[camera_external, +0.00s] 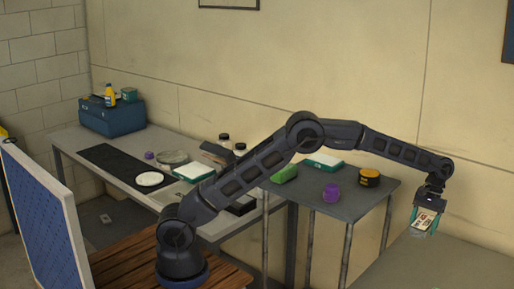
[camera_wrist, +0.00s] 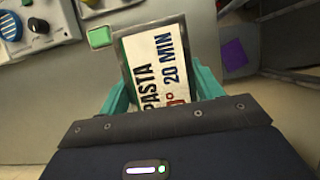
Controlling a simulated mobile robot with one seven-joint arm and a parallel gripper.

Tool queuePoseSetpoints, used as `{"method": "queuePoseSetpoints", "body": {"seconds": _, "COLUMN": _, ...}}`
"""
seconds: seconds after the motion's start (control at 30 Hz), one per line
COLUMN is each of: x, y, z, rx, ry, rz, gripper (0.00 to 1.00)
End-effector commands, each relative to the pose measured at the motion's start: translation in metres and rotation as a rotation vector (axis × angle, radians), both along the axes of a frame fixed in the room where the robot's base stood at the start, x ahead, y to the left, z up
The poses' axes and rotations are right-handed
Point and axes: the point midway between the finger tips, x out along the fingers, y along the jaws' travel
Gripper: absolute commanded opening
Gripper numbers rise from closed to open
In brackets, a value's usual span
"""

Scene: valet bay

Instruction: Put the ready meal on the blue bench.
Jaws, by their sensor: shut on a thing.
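The ready meal (camera_wrist: 152,58) is a flat pack with a pale label reading "PASTA" and "20 MIN". My gripper (camera_wrist: 162,88) is shut on it, with a teal finger at each side. In the external view, my gripper (camera_external: 425,226) hangs at the far right with the ready meal (camera_external: 426,217) between its fingers. It appears above a grey surface (camera_external: 440,265) at the bottom right; the gap is hard to judge. No bench looks clearly blue, so I cannot tell which is the blue bench.
A small grey table (camera_external: 350,205) holds a purple item (camera_external: 331,192), a yellow-and-black item (camera_external: 369,177), a green item (camera_external: 285,174) and a teal-and-white box (camera_external: 325,160). A long grey bench (camera_external: 80,140) at left carries a blue toolbox (camera_external: 112,117) and other items. Knobs (camera_wrist: 40,25) show in the wrist view.

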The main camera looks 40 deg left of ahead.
Motion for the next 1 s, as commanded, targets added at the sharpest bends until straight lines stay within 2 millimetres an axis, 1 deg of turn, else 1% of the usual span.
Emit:
{"method": "queuePoseSetpoints", "body": {"seconds": 0.03, "x": -0.001, "y": 0.000, "z": -0.012, "rx": 0.003, "ry": 0.003, "rz": 0.000, "gripper": 0.34}}
{"method": "queuePoseSetpoints", "body": {"seconds": 0.1, "x": -0.001, "y": 0.000, "z": -0.027, "rx": 0.002, "ry": 0.002, "rz": -0.001, "gripper": 0.34}}
{"method": "queuePoseSetpoints", "body": {"seconds": 0.4, "x": 0.000, "y": 0.000, "z": -0.089, "rx": 0.000, "ry": 0.001, "rz": 0.000, "gripper": 0.34}}
{"method": "queuePoseSetpoints", "body": {"seconds": 0.53, "x": 0.000, "y": 0.000, "z": -0.105, "rx": 0.000, "ry": 0.001, "rz": 0.000, "gripper": 0.34}}
{"method": "queuePoseSetpoints", "body": {"seconds": 0.77, "x": 0.000, "y": 0.000, "z": -0.118, "rx": 0.000, "ry": 0.001, "rz": 0.000, "gripper": 0.34}}
{"method": "queuePoseSetpoints", "body": {"seconds": 1.0, "x": 0.000, "y": 0.000, "z": -0.148, "rx": 0.000, "ry": 0.001, "rz": -0.001, "gripper": 0.34}}
